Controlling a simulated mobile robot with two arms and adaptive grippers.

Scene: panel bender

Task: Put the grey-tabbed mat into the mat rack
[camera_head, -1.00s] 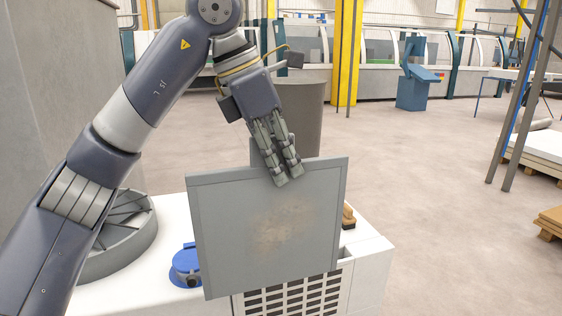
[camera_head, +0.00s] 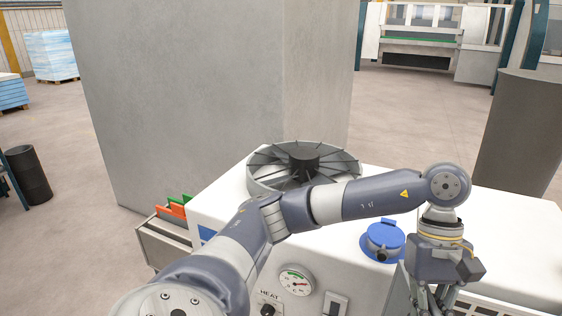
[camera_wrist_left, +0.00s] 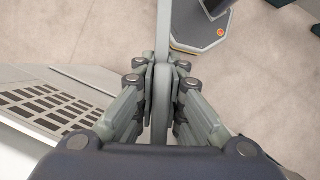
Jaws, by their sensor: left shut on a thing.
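My left gripper (camera_head: 432,300) is at the lower right of the head view, its fingers cut off by the bottom edge. It is shut on the grey mat (camera_head: 399,293), of which only a sliver shows there. In the left wrist view the mat (camera_wrist_left: 163,35) is edge-on, a thin grey strip between the closed fingers (camera_wrist_left: 163,95). Its tab cannot be made out. The mat rack (camera_head: 165,240) is a grey box at the machine's left side, with an orange tab (camera_head: 172,209) and a green tab (camera_head: 187,198) standing up. My right gripper is not in view.
The white machine top (camera_head: 325,232) carries a round finned part (camera_head: 300,165) and a blue-lidded fitting (camera_head: 383,240). A gauge (camera_head: 296,281) and switch are on its front. A tall grey block (camera_head: 200,100) stands behind the rack. Open floor (camera_head: 80,220) lies left of the rack.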

